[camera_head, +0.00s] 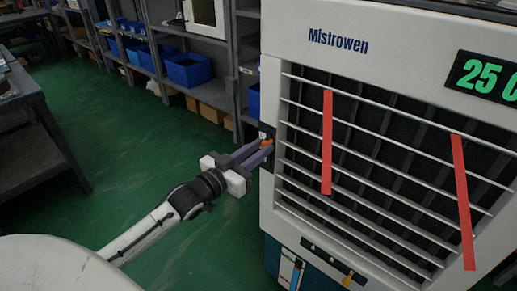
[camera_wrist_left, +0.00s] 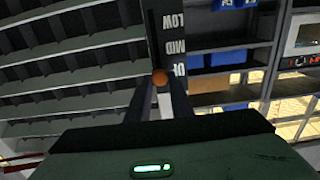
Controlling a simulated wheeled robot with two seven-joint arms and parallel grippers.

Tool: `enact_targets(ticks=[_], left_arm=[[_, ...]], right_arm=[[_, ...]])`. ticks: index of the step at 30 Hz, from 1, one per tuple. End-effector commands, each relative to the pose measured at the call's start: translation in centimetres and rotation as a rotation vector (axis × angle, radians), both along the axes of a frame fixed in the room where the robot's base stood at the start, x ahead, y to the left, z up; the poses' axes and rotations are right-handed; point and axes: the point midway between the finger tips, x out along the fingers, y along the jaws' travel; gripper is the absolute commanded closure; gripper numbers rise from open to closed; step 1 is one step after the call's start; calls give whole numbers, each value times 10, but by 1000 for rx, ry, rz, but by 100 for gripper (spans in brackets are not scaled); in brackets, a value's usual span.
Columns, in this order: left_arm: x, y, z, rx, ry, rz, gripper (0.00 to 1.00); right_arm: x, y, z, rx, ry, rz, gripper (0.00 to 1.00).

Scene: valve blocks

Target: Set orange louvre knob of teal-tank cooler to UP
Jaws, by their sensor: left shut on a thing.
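The cooler (camera_head: 430,40) is a white cabinet marked Mistrowen, with a teal lower part (camera_head: 271,262) partly in view. The orange louvre knob (camera_head: 267,146) is on a dark strip at the left edge of its grille. My left gripper (camera_head: 262,147) is shut on the knob, its fingers either side of it. In the left wrist view the orange knob (camera_wrist_left: 159,77) shows between the dark fingers. Beside it the dark label strip (camera_wrist_left: 168,30) reads LOW, MID and a third mark, partly hidden by a finger. The knob appears beside this third mark. My right gripper is out of view.
Pale louvre slats (camera_head: 400,165) with two red ribbons (camera_head: 327,140) lie right of the knob. A lower panel with a yellow knob (camera_head: 347,279) sits beneath. Shelves with blue bins (camera_head: 188,70) stand behind, and a grey table (camera_head: 40,125) at left. Green floor is clear between.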

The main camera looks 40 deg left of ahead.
Motion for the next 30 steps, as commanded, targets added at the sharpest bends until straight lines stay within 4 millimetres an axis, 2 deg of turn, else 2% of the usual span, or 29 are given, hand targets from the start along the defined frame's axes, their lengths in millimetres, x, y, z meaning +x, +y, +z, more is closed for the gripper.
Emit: enact_targets(ticks=[1,11,12,15,25,30], left_arm=[[0,0,6,0,-2,0,100],[1,0,8,0,-9,-1,100],[1,0,8,0,-9,-1,79],[1,0,8,0,-9,-1,62],[-1,0,5,0,-3,0,62],[-18,1,4,-1,-1,-1,62]], right_arm=[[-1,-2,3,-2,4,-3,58],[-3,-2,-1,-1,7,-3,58],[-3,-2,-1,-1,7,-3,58],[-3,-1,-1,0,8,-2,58],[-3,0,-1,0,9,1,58],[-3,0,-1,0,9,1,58]])
